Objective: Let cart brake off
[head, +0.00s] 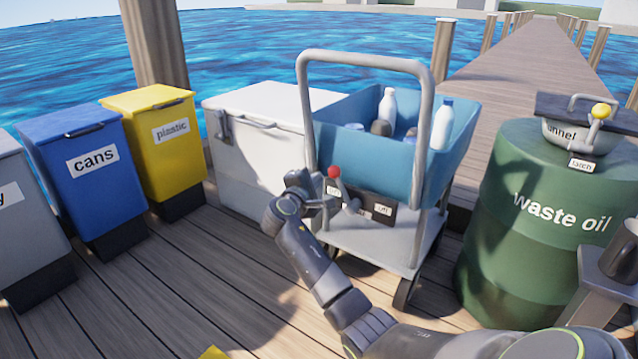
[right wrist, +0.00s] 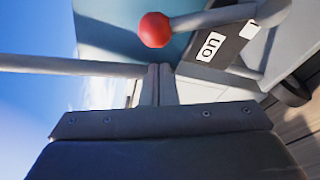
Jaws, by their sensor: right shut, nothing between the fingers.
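The cart (head: 375,245) has a grey frame with a tall handle and a blue tub. Its brake lever has a red ball knob (head: 334,172) and leans left toward the "on" end of a dark label plate (head: 367,208); the "off" label is at the right end. In the right wrist view the knob (right wrist: 155,29) and the "on" label (right wrist: 210,47) show close up. My right gripper (head: 326,203) is shut and empty, just left of the lever and below the knob. Its fingertips (right wrist: 158,70) appear apart from the knob. My left gripper is not in view.
A white chest (head: 260,130) stands behind left of the cart. Blue (head: 85,185) and yellow (head: 165,150) bins stand further left. A green waste oil drum (head: 535,230) with a funnel stands right. Bottles (head: 387,105) are in the tub. Decking at front left is mostly clear.

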